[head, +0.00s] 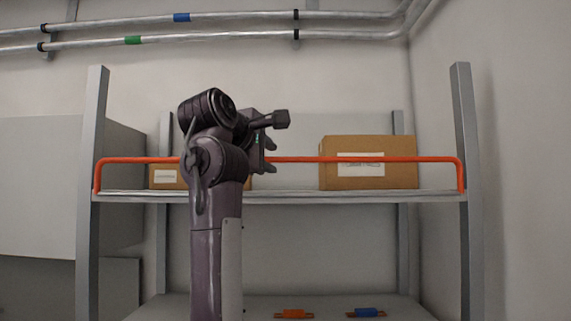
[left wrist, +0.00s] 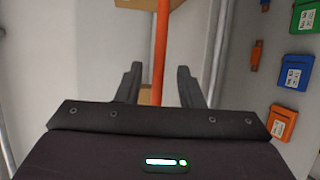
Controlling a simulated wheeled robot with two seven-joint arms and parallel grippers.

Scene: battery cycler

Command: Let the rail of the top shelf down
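The orange rail (head: 300,159) runs raised along the front of the top shelf (head: 300,197), its ends bent down at the two front posts. My left gripper (head: 270,156) is at the rail, left of its middle, with fingers apart above and below the rail's line. In the left wrist view the rail (left wrist: 161,50) passes between the two open fingers of my left gripper (left wrist: 159,85), with a gap on each side. My left arm hides part of the rail in the head view. My right gripper is not in view.
A large cardboard box (head: 368,174) and a smaller one (head: 168,177) stand on the top shelf behind the rail. Orange (head: 294,314) and blue (head: 366,313) items lie on the shelf below. Pipes (head: 220,37) run along the wall above.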

